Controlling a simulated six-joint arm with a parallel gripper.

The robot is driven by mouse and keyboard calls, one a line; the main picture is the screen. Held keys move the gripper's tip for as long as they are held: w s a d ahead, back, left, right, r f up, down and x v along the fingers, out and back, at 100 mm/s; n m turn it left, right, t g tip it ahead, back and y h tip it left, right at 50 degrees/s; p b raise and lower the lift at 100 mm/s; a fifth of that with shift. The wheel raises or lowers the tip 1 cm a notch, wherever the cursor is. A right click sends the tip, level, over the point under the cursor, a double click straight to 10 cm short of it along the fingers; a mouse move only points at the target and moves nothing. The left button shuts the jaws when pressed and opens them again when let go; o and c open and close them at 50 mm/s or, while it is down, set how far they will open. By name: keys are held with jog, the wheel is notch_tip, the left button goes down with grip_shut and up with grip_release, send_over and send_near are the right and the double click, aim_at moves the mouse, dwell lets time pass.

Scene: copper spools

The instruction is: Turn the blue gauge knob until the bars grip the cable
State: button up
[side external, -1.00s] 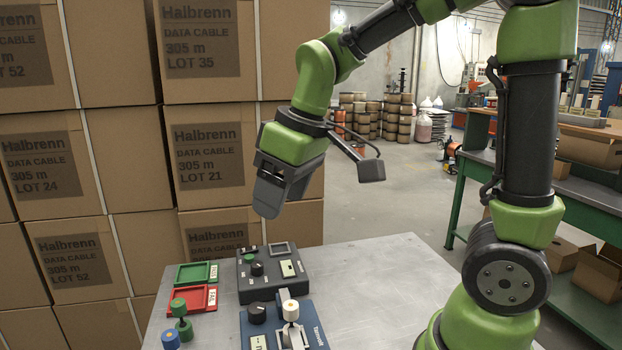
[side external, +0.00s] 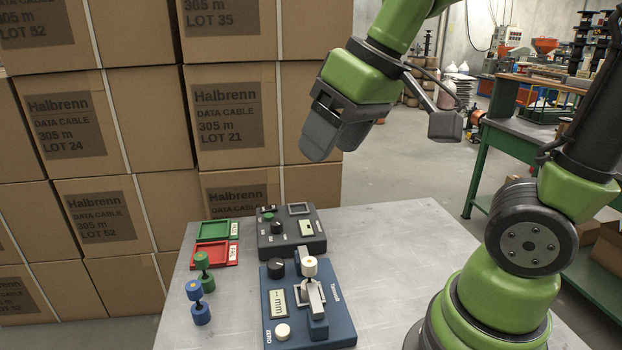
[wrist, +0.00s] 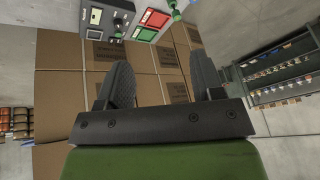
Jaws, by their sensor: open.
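The blue gauge (side external: 340,328) lies on the metal table in the side view, with a display reading "mm" and a ZERO button (side external: 283,331). Its black knob (side external: 276,267) is at the back left corner. Grey metal bars (side external: 312,297) stand on its right half, near a white-topped spool-like part (side external: 310,266). I cannot make out the cable or whether the bars touch it. My gripper (side external: 325,145) hangs in the air well above and behind the gauge. In the wrist view its two dark fingers (wrist: 162,82) are spread, with nothing between them; the gauge is not clearly visible there.
A dark grey instrument (side external: 290,246) stands behind the gauge. Green (side external: 218,230) and red (side external: 214,253) trays lie to its left. A green spool (side external: 203,272) and a blue spool (side external: 200,313) stand at left. Stacked boxes (side external: 150,150) wall the back. Table at right is clear.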

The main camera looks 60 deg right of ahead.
jog(key=w+d+f+n+g, duration=0.1)
jog(key=w+f+n+g, duration=0.1)
jog(key=w+f, duration=0.5)
jog(key=n+g+h, duration=0.1)
jog(key=n+g, duration=0.2)
send_over(276, 263)
notch_tip(276, 263, down, 10)
jog(key=shift+d+f+n, duration=0.15)
jog(key=shift+f+n, duration=0.15)
jog(key=shift+f, duration=0.4)
notch_tip(276, 263, down, 9)
jog(key=shift+f, duration=0.1)
